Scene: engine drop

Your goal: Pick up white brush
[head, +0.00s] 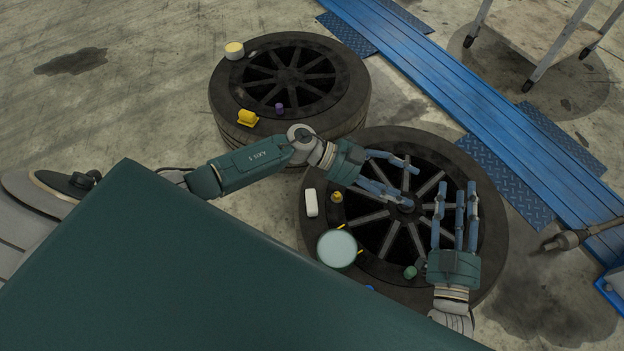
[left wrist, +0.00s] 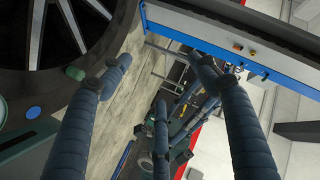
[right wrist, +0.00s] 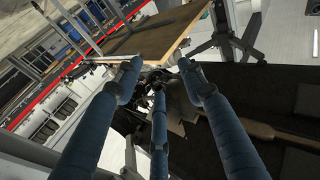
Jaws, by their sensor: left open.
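A small white block-shaped item (head: 311,202), which may be the white brush, lies on the left rim of the nearer tire (head: 490,250) in the head view. Its bristles cannot be made out. My left gripper (head: 406,184) is open and empty over this tire's spokes, to the right of and above the white item in the picture. My right gripper (head: 457,190) has its fingers spread and empty over the right part of the same tire. Neither gripper touches the white item. I cannot make it out in either wrist view.
A round pale-topped tin (head: 337,249), a small yellow item (head: 337,197) and a green item (head: 410,272) share the nearer tire. The farther tire (head: 355,100) holds a cream-topped round item (head: 234,50) and a yellow item (head: 247,118). A blue ramp (head: 440,75) runs behind.

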